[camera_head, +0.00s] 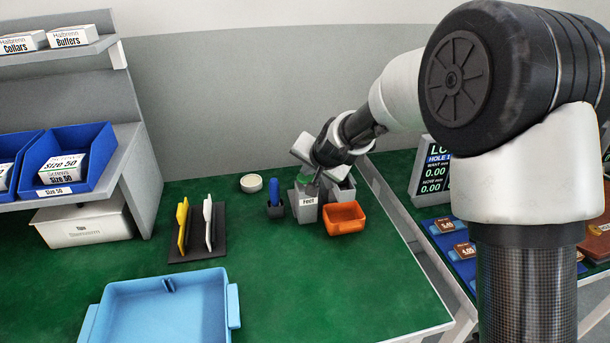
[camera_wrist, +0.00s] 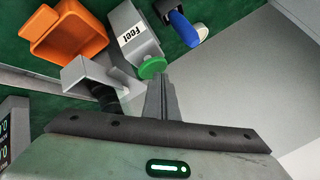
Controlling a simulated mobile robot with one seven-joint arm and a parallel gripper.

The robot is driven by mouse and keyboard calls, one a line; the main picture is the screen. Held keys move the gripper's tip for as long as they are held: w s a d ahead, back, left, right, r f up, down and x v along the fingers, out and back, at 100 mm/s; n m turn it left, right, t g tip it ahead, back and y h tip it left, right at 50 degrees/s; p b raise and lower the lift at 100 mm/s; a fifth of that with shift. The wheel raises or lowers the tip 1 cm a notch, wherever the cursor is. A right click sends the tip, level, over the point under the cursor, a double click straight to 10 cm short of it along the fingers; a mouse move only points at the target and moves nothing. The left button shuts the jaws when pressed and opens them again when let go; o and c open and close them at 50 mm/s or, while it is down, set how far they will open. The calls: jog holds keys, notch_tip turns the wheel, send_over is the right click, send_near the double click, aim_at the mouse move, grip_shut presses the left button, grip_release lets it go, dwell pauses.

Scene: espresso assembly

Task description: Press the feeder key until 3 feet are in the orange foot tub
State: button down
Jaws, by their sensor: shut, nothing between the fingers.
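The grey feeder labelled "Feet" (camera_head: 308,213) stands on the green table, and it also shows in the wrist view (camera_wrist: 128,30). Its round green key (camera_wrist: 152,68) is right at the tips of my gripper (camera_wrist: 161,80). The fingers are shut with nothing between them. I cannot tell whether they touch the key or press it. In the head view my gripper (camera_head: 314,184) is over the feeder and partly hides it. The orange foot tub (camera_head: 345,225) sits beside the feeder, and in the wrist view (camera_wrist: 50,45) too. I make out no feet in it.
A dark holder with a blue-handled item (camera_head: 274,197) stands left of the feeder. A black rack (camera_head: 207,247) holds a yellow and a white tool. A light blue tray (camera_head: 165,305) is in front. A small white dish (camera_head: 251,183) lies behind. The table right of the tray is clear.

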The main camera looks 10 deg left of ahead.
aim_at(308, 179)
jog(key=shift+f+b, duration=0.4)
jog(key=shift+f, duration=0.15)
jog(key=shift+r, duration=0.1)
dwell(0.3)
jog(key=shift+r+p, duration=1.15)
jog(key=shift+r, duration=0.2)
jog(key=shift+r+p, duration=2.4)
jog(key=shift+r, duration=0.55)
